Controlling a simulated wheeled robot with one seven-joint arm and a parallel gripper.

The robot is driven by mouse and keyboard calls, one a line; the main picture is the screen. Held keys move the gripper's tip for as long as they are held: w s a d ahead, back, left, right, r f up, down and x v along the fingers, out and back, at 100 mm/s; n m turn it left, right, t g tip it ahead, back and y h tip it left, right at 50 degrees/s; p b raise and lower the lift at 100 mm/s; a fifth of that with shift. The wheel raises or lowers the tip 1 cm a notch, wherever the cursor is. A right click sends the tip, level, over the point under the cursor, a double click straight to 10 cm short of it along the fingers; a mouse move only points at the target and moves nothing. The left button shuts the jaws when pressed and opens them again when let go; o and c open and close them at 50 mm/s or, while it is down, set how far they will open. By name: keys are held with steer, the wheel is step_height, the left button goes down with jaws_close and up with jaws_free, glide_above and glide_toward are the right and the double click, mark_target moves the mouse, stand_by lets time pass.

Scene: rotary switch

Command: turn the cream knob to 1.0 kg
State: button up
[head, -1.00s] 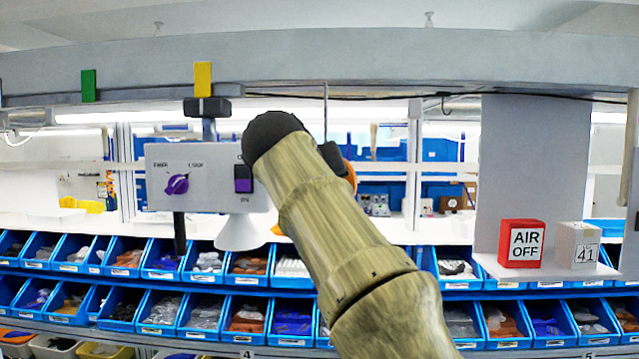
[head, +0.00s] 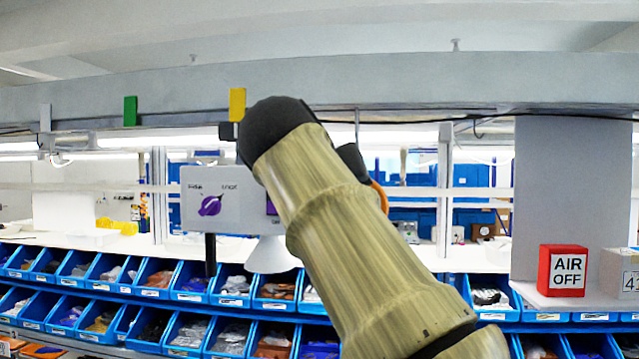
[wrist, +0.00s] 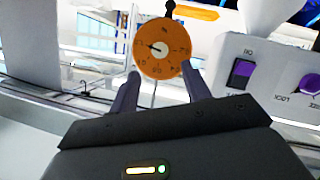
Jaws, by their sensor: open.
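In the wrist view, an orange round dial plate (wrist: 174,62) with dark markings faces me. At its middle is a small cream knob (wrist: 158,47), its narrow end seeming to point left; the markings are too small to read surely. My gripper (wrist: 163,84) is open, one finger at each side below the dial in the picture. The dial appears beyond the fingertips, and nothing is between them. In the head view my arm hides the knob and most of the dial; only an orange edge (head: 380,195) shows.
A grey box (head: 235,187) with a purple knob (head: 209,206) stands left of my arm. In the wrist view it is at right, with a purple rocker switch (wrist: 241,72). A red AIR OFF block (head: 563,271) sits on a right shelf. Blue bins line the shelves below.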

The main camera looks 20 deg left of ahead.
steer(key=v, duration=0.9)
steer(key=shift+s, duration=0.3)
steer(key=shift+d+r, duration=0.1)
steer(key=w+d+f+n+g+b, duration=0.2)
steer(key=w+d+f+g, duration=0.1)
steer(key=w+f, duration=1.05)
steer(key=w+d+f+g, duration=0.1)
steer(key=d+f, duration=0.2)
steer(key=f, duration=0.4)
steer(key=w+d+f+g+h+b, duration=0.1)
steer(key=d+f, duration=0.3)
steer(key=f, duration=0.3)
steer(key=w+d+f+g, duration=0.1)
steer(key=d+f, duration=0.2)
steer(key=f, duration=0.4)
steer(key=s+d+f+m+g+b, duration=0.1)
steer(key=s+d+f+m+g, duration=0.15)
steer(key=d+f, duration=0.5)
steer(key=s+d+f+m+g+b, duration=0.1)
steer(key=s+d+f, duration=0.35)
steer(key=f, duration=0.55)
steer(key=s+d+f+m+g, duration=0.1)
steer(key=s+d+f+m, duration=0.1)
steer(key=s+d+f, duration=0.2)
steer(key=s+d+f+m+g+b, duration=0.1)
steer(key=s+d+f, duration=0.3)
steer(key=s+f, duration=0.4)
steer(key=shift+s+d+f+m+y, duration=0.25)
steer(key=shift+s+m+y, duration=0.05)
steer(key=shift+s+m, duration=0.15)
